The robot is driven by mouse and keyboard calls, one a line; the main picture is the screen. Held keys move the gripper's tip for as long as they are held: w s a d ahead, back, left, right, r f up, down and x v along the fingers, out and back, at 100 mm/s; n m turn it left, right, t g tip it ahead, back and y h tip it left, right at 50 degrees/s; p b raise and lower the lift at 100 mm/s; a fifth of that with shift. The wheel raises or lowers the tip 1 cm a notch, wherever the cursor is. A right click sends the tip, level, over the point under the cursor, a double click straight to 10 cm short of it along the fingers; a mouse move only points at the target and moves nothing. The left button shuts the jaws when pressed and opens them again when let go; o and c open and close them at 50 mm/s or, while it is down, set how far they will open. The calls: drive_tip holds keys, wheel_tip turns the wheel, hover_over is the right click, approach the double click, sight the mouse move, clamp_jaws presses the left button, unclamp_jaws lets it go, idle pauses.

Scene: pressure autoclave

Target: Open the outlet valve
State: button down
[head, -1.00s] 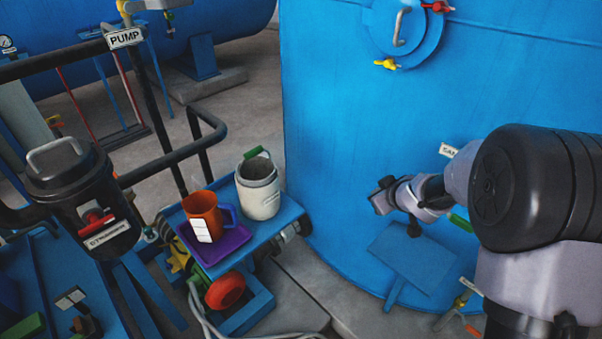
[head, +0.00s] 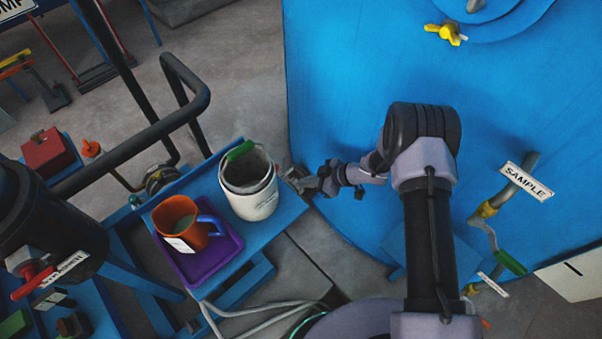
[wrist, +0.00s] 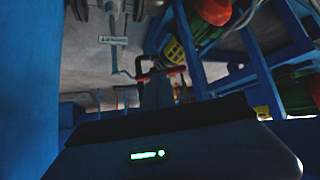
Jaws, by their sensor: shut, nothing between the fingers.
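No label that I can read says outlet. In the wrist view a dark pipe fitting with a red-orange handle (wrist: 172,71) shows past my gripper's body, near a small white label (wrist: 113,40) too blurred to read. I cannot tell whether this is the outlet valve. My gripper (head: 298,180) is shut and empty, low between the blue tank (head: 340,90) and the cart, just right of the white bucket (head: 250,190). Its tips are small and partly hidden in the head view.
An orange mug (head: 180,225) stands on a purple tray (head: 215,262) on the blue cart (head: 285,215). A SAMPLE pipe with a green-handled valve (head: 510,262) is on the right. A black canister with a red valve (head: 35,275) and black railing (head: 130,150) are left.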

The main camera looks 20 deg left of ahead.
drive_tip(key=a+f+b, duration=0.3)
drive_tip(key=a+f, duration=0.1)
drive_tip(key=a, duration=0.5)
drive_tip(key=shift+a+f+b, duration=0.15)
drive_tip(key=shift+f+b, duration=0.25)
drive_tip(key=shift+s, duration=0.1)
drive_tip(key=shift+a, duration=0.1)
drive_tip(key=shift+m+t, duration=0.7)
drive_tip(key=shift+m, duration=0.1)
drive_tip(key=shift+s+a, duration=0.25)
drive_tip(key=shift+a, duration=0.85)
drive_tip(key=shift+s+a, duration=0.2)
drive_tip(key=shift+a, duration=0.85)
drive_tip(key=shift+w+a+b, duration=0.1)
drive_tip(key=shift+a+b, duration=0.55)
drive_tip(key=shift+a, duration=0.7)
